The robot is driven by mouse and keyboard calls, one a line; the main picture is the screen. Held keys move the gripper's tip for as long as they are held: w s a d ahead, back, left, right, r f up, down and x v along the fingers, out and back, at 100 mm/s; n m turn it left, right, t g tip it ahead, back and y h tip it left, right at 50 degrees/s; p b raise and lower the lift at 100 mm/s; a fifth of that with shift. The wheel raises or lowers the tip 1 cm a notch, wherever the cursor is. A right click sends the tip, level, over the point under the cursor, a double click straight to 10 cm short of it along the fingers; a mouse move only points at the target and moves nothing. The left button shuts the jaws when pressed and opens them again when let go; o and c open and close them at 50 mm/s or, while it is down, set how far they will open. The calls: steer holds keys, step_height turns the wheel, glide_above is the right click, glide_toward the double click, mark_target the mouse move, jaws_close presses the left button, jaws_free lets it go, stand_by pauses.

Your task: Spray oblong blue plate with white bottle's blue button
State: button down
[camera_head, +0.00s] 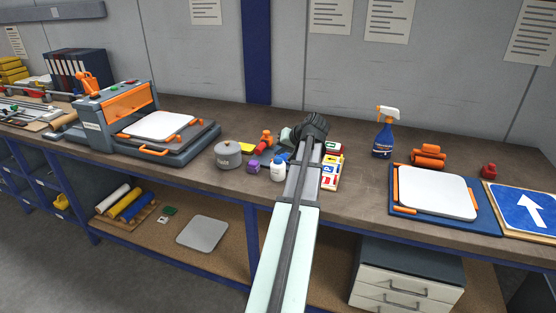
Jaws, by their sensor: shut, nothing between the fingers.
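A small white bottle (278,172) with a blue cap stands upright on the workbench, just left of my arm. My gripper (300,133) is beyond it, at the far end of my arm above the bench. It is shut and empty, and its fingertips are mostly hidden. A square-looking blue sign plate with a white arrow (511,205) lies at the bench's right end, cut off by the picture edge. I cannot make out an oblong blue plate for certain. A blue spray bottle (383,139) with a white and orange head stands right of my gripper.
A grey pot (228,155), a purple block (254,166) and a red-orange tool (265,142) are left of my arm. Coloured boxes (332,171) touch its right side in view. A blue board (398,180) bears a white plate (437,192). A press (150,125) stands left.

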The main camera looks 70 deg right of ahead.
mark_target(280, 160)
steer(key=shift+f, duration=0.15)
stand_by(0.3)
steer(key=shift+f, duration=0.3)
steer(key=shift+f, duration=0.35)
stand_by(0.6)
steer(key=shift+r, duration=0.8)
steer(key=shift+r, duration=0.15)
steer(key=shift+r, duration=2.9)
stand_by(0.5)
